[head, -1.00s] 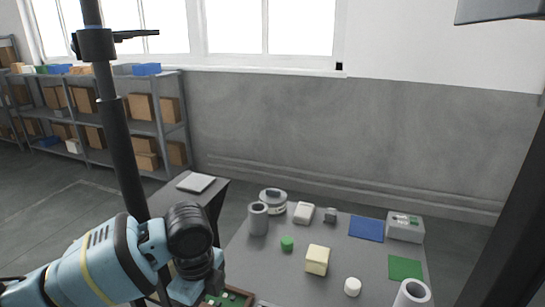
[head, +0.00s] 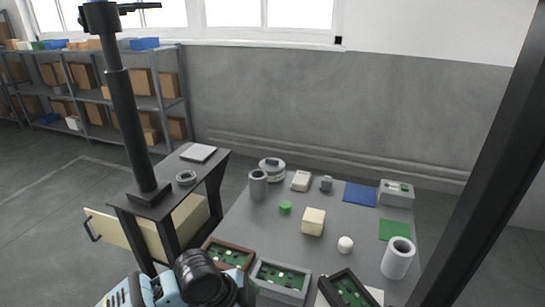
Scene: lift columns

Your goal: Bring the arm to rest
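My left arm (head: 205,278) comes in at the bottom left, with a light blue link and a black joint. It is low in the picture, in front of the trays at the near edge of the table (head: 330,235). Its gripper fingers do not show, so I cannot tell their state or whether they hold anything. My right arm and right gripper are not in the picture.
Trays with green boards (head: 283,277) line the table's near side. A black post (head: 127,130) rises from the side stand (head: 165,180) at left.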

